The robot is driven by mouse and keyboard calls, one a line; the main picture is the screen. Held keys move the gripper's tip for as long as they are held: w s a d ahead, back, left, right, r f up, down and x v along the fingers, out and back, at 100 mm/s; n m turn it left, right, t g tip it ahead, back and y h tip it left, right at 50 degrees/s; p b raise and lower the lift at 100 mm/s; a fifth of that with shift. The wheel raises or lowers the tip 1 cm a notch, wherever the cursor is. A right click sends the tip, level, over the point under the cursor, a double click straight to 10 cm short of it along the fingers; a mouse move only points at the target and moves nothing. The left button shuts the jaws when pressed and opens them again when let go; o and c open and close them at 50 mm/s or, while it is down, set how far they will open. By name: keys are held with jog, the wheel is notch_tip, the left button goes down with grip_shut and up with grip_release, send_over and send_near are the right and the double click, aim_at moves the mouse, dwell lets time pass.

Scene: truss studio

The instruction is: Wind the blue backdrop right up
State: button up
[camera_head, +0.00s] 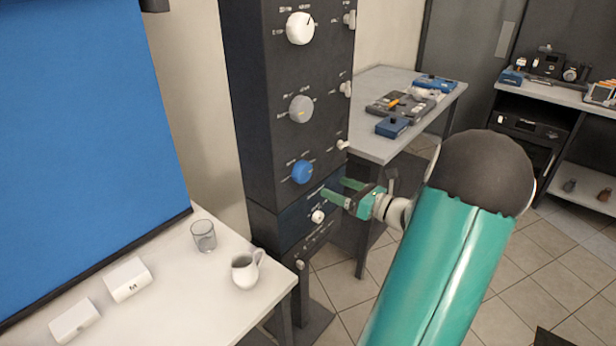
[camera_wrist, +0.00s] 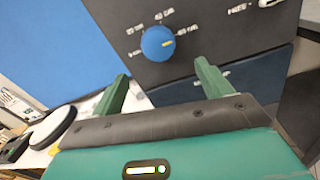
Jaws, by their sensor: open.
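The blue backdrop (camera_head: 85,140) hangs at the left, its dark bottom bar (camera_head: 95,262) down by the back of the white table. It also shows in the wrist view (camera_wrist: 45,45). On the dark column, a blue knob (camera_head: 302,171) sits below a grey knob and a white knob. My gripper (camera_head: 334,190) is open and empty. In the wrist view its fingers (camera_wrist: 162,72) point toward the column, just below the knob, apart from it.
The grey knob (camera_head: 301,109) and white knob (camera_head: 300,28) are above. Small white knobs (camera_head: 318,216) stick out lower down. A glass (camera_head: 204,236), a white jug (camera_head: 246,270) and two white blocks (camera_head: 127,279) stand on the white table (camera_head: 190,300). A grey bench (camera_head: 385,150) stands behind.

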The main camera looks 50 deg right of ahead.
aim_at(306, 176)
jog(key=w, duration=0.3)
jog(key=w+a, duration=0.1)
jog(key=w, duration=0.5)
jog(key=shift+w+a, duration=0.2)
jog(key=shift+a, duration=0.1)
jog(key=c, duration=1)
